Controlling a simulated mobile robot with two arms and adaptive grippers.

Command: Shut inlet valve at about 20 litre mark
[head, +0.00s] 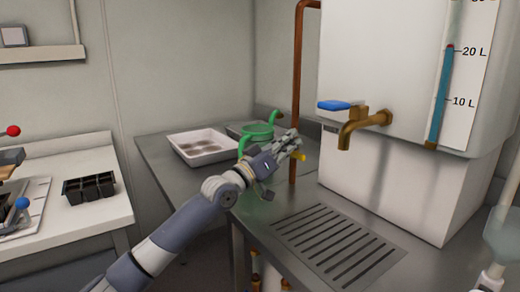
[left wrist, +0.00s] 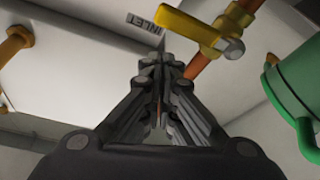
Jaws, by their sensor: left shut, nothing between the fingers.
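The tank (head: 395,60) has a sight tube with a blue water column (head: 440,95). A red marker (head: 450,46) tops the column, level with or just above the 20 L mark. The inlet valve's yellow lever (left wrist: 185,27) lies roughly across the copper pipe (left wrist: 203,65) in the left wrist view. In the head view a small part of the yellow lever (head: 301,157) shows beside my left gripper (head: 294,139). My left gripper is shut and empty; its closed fingers (left wrist: 158,68) are close to the lever, with no clear contact. My right gripper is not visible.
A brass tap (head: 367,120) with a blue lever sticks out of the tank above a slotted drain (head: 338,245). A green watering can (head: 258,131) and a white tray (head: 203,147) stand behind my left gripper. A side bench (head: 75,225) is at left.

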